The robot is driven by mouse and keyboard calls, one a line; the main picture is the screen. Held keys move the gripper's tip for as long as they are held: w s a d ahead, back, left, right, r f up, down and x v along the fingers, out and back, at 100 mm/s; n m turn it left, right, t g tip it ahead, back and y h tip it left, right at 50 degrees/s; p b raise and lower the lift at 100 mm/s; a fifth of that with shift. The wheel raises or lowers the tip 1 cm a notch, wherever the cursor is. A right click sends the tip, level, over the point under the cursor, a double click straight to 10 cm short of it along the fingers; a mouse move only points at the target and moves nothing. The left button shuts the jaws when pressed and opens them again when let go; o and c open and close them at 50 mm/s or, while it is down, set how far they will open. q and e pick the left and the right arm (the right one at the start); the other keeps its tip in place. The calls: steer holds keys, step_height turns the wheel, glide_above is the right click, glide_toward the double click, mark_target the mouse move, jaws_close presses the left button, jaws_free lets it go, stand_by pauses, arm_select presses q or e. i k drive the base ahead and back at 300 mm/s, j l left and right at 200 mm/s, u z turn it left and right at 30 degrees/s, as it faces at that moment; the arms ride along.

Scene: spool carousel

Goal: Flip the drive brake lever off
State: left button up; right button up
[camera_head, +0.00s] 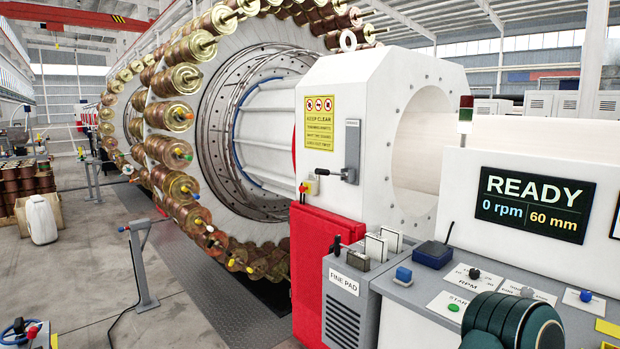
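A lever with a dark grip (345,174) sits at the lower end of an upright grey plate (352,140) on the white machine housing (390,85). Its handle lies roughly level, pointing left. A second, small black lever (337,244) stands up on the grey box marked FINE PAD (345,300). No label naming the drive brake is readable, so I cannot tell for certain which lever it is. Neither gripper shows. A dark green rounded part at the bottom right looks like a link of my arm, in front of the console.
The console (405,295) carries several buttons and a screen (535,204) reading READY, 0 rpm, 60 mm. A yellow warning sign (319,123) and a red-buttoned yellow box (309,188) are left of the lever. The spool carousel (215,130) stands behind; a red cabinet (315,240) is below.

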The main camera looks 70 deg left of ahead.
mark_target(316, 172)
steer(key=u, duration=2.3)
steer(key=i+j+z, duration=0.1)
steer(key=z, duration=0.35)
steer(key=i+j+z, duration=0.1)
steer(key=z, duration=0.3)
steer(key=i+j+z, duration=0.3)
steer(key=j, duration=0.3)
steer(key=i+j+z, duration=0.1)
steer(key=i+j, duration=0.35)
steer(key=j, duration=0.2)
steer(key=i+j, duration=0.15)
steer(key=j, duration=0.2)
steer(key=i+j, duration=0.15)
steer(key=j, duration=0.25)
steer(key=l+z, duration=0.05)
